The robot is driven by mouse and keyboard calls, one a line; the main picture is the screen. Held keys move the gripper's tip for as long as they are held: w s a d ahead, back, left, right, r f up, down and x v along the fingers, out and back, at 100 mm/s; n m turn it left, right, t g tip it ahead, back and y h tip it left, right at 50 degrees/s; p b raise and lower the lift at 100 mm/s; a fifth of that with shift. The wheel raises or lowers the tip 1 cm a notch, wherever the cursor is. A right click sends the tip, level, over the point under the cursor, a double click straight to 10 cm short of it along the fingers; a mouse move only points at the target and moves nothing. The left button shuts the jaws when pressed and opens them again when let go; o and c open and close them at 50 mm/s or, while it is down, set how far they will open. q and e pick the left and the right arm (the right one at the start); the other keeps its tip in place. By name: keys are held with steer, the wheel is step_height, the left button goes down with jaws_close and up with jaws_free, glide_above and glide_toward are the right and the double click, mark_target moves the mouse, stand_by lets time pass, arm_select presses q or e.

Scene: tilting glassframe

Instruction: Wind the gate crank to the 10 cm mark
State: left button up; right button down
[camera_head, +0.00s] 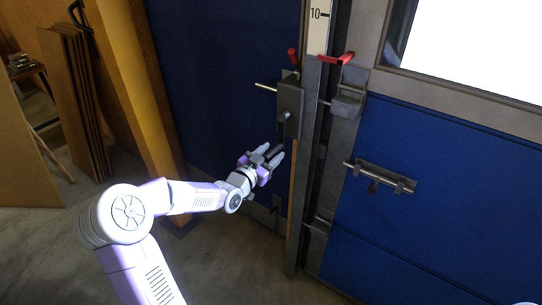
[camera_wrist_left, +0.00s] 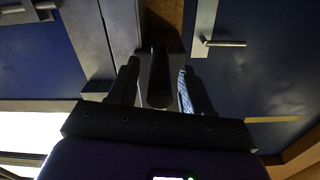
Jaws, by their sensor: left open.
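The grey crank gearbox (camera_head: 289,100) sits on the post beside the blue gate in the head view. A dark crank arm (camera_head: 284,128) hangs below it, with a black crank handle (camera_head: 275,150) at its lower end. My left gripper (camera_head: 270,158) is open at the handle, with its fingers on either side. The left wrist view shows the black handle (camera_wrist_left: 160,78) between the open fingers; contact cannot be told. A pale scale strip (camera_head: 318,35) carries a "10" mark near the top edge. A red pointer (camera_head: 336,58) stands below that mark. My right gripper is out of view.
A metal post (camera_head: 314,150) runs between the blue panels. A bolt latch (camera_head: 378,177) is on the right panel (camera_head: 440,200). Brown boards (camera_head: 75,100) lean at the left beside a yellow column (camera_head: 130,90). Bare floor shows at lower left.

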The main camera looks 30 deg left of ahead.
arm_select(q)
steer(key=shift+w, duration=0.15)
jaws_close()
steer(key=shift+a, duration=0.1)
stand_by(0.4)
